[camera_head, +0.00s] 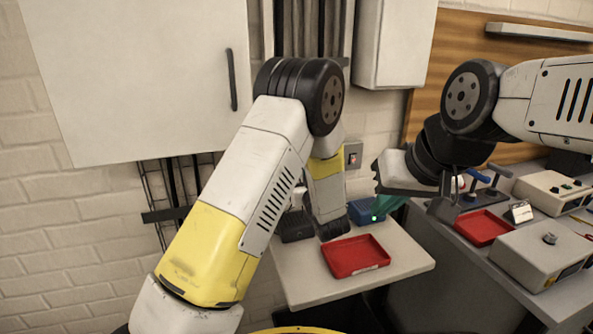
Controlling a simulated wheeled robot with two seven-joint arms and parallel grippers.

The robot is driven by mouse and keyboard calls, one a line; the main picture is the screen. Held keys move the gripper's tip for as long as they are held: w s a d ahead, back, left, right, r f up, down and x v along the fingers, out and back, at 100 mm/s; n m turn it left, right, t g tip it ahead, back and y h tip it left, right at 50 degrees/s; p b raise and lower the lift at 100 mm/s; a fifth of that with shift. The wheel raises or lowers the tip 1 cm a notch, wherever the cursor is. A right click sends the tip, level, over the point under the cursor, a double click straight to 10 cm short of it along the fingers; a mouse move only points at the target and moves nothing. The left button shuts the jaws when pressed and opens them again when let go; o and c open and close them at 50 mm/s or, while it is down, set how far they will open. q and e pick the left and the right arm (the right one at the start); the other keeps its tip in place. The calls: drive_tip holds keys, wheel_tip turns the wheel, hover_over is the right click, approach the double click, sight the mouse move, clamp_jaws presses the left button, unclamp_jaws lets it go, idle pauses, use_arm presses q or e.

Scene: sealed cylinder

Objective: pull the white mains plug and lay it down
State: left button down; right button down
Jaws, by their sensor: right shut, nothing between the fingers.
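I cannot make out the white mains plug in the head view. A grey wall socket (353,156) with a red switch is on the brick wall. My left forearm hides part of the wall left of the socket.
The small light table (402,266) has bare space around the red tray. A dark box (294,226) sits at its back left. A right-hand bench holds a second red tray (481,228) and grey instrument boxes (541,255). A white cabinet (140,75) hangs at upper left.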

use_arm(q)
drive_tip(key=shift+v, duration=2.25)
